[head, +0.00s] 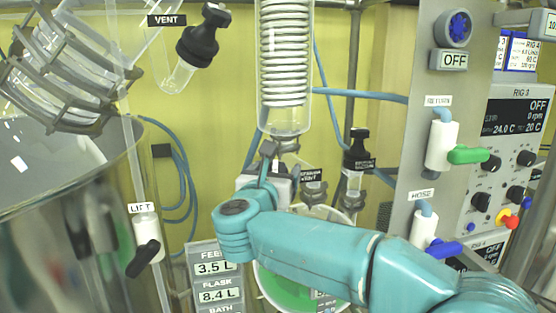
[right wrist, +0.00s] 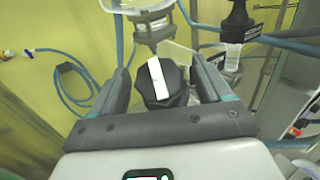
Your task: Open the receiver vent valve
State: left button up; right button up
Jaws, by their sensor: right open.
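In the right wrist view, a black faceted knob (right wrist: 163,86) with a white bar across its top sits between the two fingers of my right gripper (right wrist: 163,82). The fingers are open, one on each side; I cannot tell whether either touches it. In the head view my right gripper (head: 268,172) is below the coiled glass condenser (head: 285,60), and my teal arm hides much of that area. My left gripper is not in view.
A black valve (head: 198,38) near a VENT sign (head: 167,20) is at upper left. Another black-topped valve (head: 357,150) stands right of the gripper. A glass vessel (head: 70,180) is at left. A panel (head: 425,110) with green and blue handles is at right.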

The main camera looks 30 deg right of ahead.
jog(key=shift+x, duration=0.8)
jog(key=shift+w+d+f, duration=0.1)
jog(key=shift+w+d, duration=0.1)
jog(key=shift+w, duration=0.25)
jog(key=shift+s, duration=0.15)
jog(key=shift+c, duration=0.3)
jog(key=c, duration=0.9)
jog(key=shift+d, duration=0.1)
